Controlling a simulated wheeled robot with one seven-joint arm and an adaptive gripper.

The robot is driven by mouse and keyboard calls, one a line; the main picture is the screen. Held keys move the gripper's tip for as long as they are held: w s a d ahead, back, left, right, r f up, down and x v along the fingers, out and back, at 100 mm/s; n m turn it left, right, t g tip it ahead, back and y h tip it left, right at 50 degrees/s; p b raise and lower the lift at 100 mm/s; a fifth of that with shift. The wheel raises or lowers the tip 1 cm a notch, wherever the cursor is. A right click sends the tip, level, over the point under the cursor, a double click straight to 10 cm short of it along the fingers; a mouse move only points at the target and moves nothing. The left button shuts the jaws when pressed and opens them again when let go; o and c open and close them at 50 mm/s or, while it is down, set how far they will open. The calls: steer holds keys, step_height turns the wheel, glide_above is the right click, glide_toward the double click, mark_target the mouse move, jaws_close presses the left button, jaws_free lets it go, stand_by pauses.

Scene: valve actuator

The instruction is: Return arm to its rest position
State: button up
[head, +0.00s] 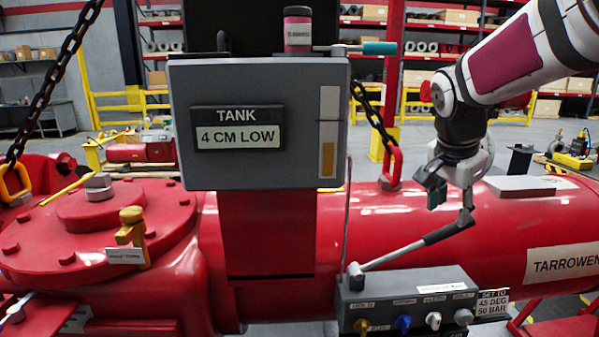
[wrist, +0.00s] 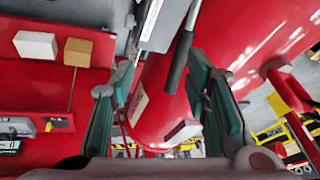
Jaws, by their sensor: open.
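My gripper (head: 450,203) hangs at the right in the head view, in front of the red cylinder (head: 370,225). Its fingers are apart and hold nothing. One fingertip appears at the upper end of the pump lever's black grip (head: 448,233); I cannot tell whether they touch. The lever rises to the right from the grey valve block (head: 408,300). In the wrist view, my gripper (wrist: 160,78) has its green-padded fingers spread, and the black grip (wrist: 178,62) shows between them, nearer the right finger. My arm reaches in from the upper right.
A grey tank box (head: 258,125) reads "TANK 4 CM LOW". A pink-labelled bottle (head: 298,30) and a teal-handled tool (head: 378,48) are on top. Chains hang on both sides. A yellow-brown fitting (head: 132,225) stands on the left flange. Open space lies behind the cylinder.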

steer(key=s+a+n+y, duration=0.1)
steer(key=s+a+n, duration=0.2)
steer(key=s, duration=0.5)
steer(key=s+a+f+n+t+y, duration=0.1)
steer(key=s+a+n, duration=0.3)
steer(key=s+n, duration=0.2)
steer(key=s+a+n+t+y, duration=0.1)
steer(key=s+a+n, duration=0.3)
steer(key=s, duration=0.6)
steer(key=shift+f+n, duration=0.15)
steer(key=shift+n, duration=0.25)
